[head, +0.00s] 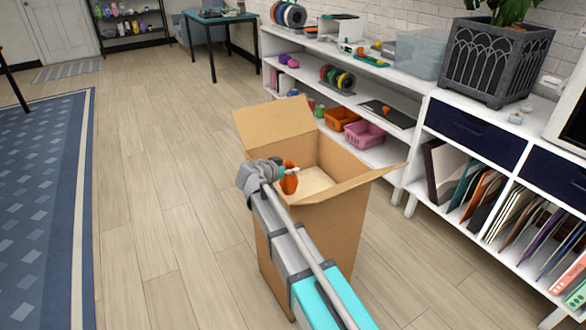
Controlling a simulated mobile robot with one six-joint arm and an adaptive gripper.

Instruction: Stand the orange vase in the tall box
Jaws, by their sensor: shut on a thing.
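The tall cardboard box (338,215) stands on the wooden floor with its top flaps folded outward. The orange vase (288,180) is small in the head view and shows at the box's left part, over or within the opening. My gripper (290,170) is shut on the vase near its upper end. My arm reaches up from the lower right across the box's front left side. The vase's lower end and its height relative to the rim are hard to tell. Part of the box's inside floor shows pale and looks empty.
A white shelf unit (415,133) with bins and spools stands close behind and to the right of the box. A dark planter (495,60) sits on top. Open wooden floor (150,210) lies to the left, with a blue rug (40,190) beyond.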

